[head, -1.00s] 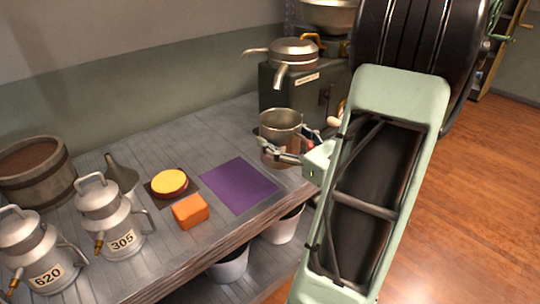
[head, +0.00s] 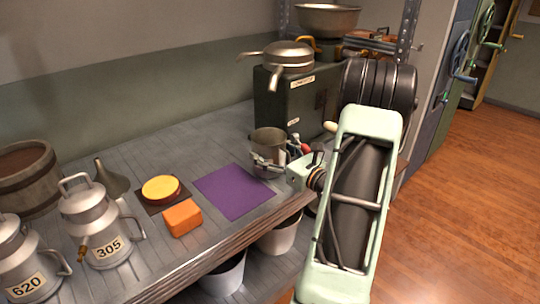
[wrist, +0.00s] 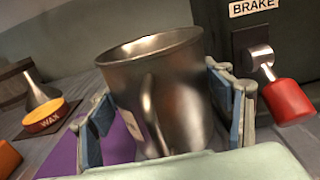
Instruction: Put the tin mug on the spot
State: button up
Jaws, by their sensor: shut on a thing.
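The tin mug (head: 268,141) is a dull grey metal cup; it also shows large and slightly tilted in the wrist view (wrist: 165,75), with its handle towards the camera. My gripper (head: 270,163) is shut on it, one blue-padded finger on each side in the wrist view (wrist: 160,112). The purple square (head: 233,192), the only plain marked spot in view, lies flat and empty on the grey plank counter. The mug is at its back right corner in the head view. I cannot tell how far the mug's base is above the counter.
A yellow wax tin (head: 161,189) on a dark mat and an orange block (head: 182,218) lie left of the square. Metal cans (head: 95,225) and a wooden tub (head: 28,180) stand further left. A dark green box (head: 290,100) with a red-knobbed brake lever (wrist: 288,98) stands behind.

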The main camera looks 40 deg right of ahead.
jog(key=shift+f, duration=0.3)
jog(key=shift+f, duration=0.15)
jog(key=o, duration=1.3)
jog(key=shift+c, duration=0.2)
jog(key=shift+r, duration=0.2)
jog(key=shift+s, duration=0.35)
jog(key=s, duration=0.3)
jog(key=s+p, duration=0.1)
jog(key=s, duration=0.3)
jog(key=s+d+p, duration=0.1)
jog(key=s, duration=0.3)
jog(key=shift+s, duration=0.2)
jog(key=shift+w, duration=0.1)
